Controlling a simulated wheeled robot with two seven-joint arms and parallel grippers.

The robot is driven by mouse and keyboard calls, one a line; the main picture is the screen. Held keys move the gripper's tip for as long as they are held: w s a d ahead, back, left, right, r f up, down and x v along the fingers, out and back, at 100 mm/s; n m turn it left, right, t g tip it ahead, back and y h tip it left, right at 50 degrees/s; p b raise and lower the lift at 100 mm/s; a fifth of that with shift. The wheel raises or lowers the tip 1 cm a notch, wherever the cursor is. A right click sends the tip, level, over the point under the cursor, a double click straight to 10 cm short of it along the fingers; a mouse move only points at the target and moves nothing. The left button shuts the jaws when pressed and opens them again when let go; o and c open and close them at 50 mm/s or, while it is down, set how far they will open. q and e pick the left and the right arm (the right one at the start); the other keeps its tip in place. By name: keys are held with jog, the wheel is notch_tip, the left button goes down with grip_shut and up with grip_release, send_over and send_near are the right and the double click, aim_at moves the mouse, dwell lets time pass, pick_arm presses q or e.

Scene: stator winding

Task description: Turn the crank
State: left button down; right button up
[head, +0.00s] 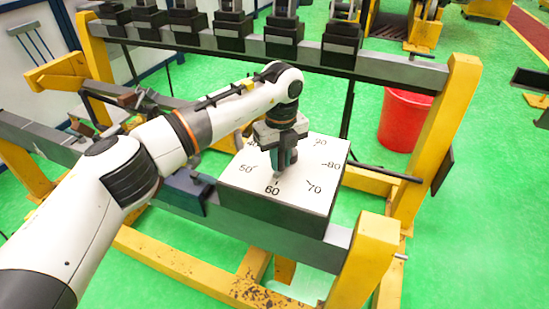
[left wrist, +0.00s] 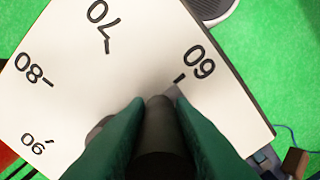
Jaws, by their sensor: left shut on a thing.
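The white dial plate (head: 310,180) lies on top of a dark box and carries printed numbers, with 50, 60, 70, 80 and 90 around its face. My left gripper (head: 282,165) reaches down over it, just above the 60. In the left wrist view, the green fingers of my left gripper (left wrist: 160,104) are shut on the dark, round crank handle (left wrist: 160,135). A grey part of the crank shows just beyond the handle, close to the 60 tick. The rest of the crank is hidden under the fingers. My right gripper is not in view.
A yellow frame (head: 452,130) with grey rails surrounds the dial box. Several black blocks (head: 284,35) stand along the rear rail. A red bucket (head: 403,118) stands on the green floor at the right. Open floor shows at the lower right.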

pick_arm(q)
jog(key=shift+s+d, duration=0.1)
jog(key=shift+d, duration=0.05)
jog(key=c, duration=1.3)
grip_release()
jog(key=shift+d, duration=0.15)
jog(key=shift+o, duration=0.2)
jog(key=shift+r, duration=0.1)
jog(key=shift+r, duration=0.2)
notch_tip(320, 180, up, 12)
jog(key=shift+f+b, duration=0.25)
jog(key=shift+b, duration=0.6)
